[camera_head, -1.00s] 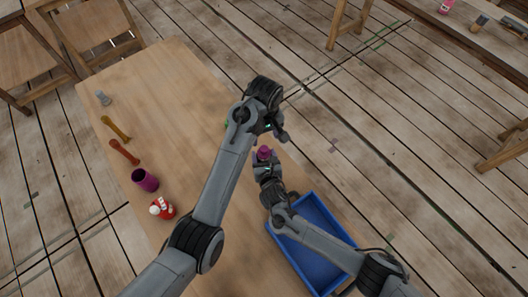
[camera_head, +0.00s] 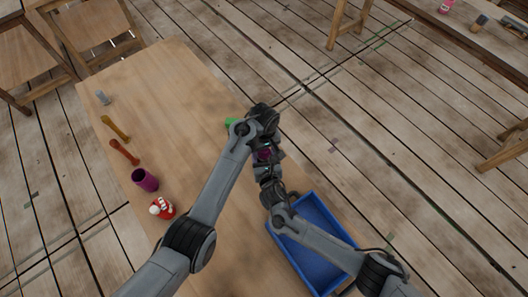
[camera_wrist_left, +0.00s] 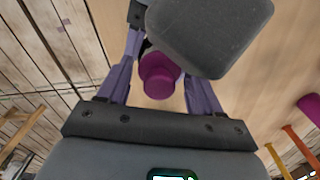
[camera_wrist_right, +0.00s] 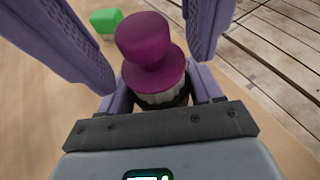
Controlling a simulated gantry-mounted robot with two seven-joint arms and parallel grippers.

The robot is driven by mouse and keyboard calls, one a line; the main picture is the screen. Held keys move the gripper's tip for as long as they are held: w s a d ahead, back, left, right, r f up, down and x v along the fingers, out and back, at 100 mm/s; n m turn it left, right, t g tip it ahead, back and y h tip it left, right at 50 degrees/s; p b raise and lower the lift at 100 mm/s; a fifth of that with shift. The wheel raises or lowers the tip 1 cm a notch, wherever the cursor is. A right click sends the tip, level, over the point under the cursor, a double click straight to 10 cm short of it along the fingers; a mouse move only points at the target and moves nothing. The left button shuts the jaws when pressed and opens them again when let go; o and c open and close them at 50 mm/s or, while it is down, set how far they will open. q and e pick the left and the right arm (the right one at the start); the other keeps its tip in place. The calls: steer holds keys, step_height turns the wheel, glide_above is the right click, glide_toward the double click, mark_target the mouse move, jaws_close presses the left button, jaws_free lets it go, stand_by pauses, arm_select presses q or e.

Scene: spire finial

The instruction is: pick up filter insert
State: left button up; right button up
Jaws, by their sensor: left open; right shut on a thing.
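The piece I take as the filter insert is a magenta knob on a pale ribbed body (camera_wrist_right: 158,70). My right gripper (camera_wrist_right: 160,98) is shut on its lower body and holds it knob outward. My left gripper (camera_wrist_left: 160,62) is open, with its purple fingers on either side of the magenta knob, which shows between them in the left wrist view (camera_wrist_left: 158,76). I cannot tell whether they touch it. In the head view the two grippers meet over the table and mostly hide the knob (camera_head: 264,155).
A blue tray (camera_head: 303,262) stands at the table's near right. Along the left edge are a magenta cup (camera_head: 145,180), a red-and-white item (camera_head: 162,208), two bone-shaped pieces (camera_head: 117,128) and a grey piece (camera_head: 103,97). A green block (camera_head: 230,123) lies beside the grippers.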

arm_select(q)
steer(key=shift+c, duration=0.2)
steer(key=c, duration=0.7)
steer(key=shift+c, duration=0.2)
step_height(320, 180, up, 13)
stand_by(0.6)
arm_select(e)
steer(key=o, duration=1.2)
steer(key=shift+s, duration=0.1)
steer(key=v, duration=1.1)
steer(key=shift+s+r, duration=0.2)
steer(key=shift+s, duration=0.15)
steer(key=shift+w, duration=0.1)
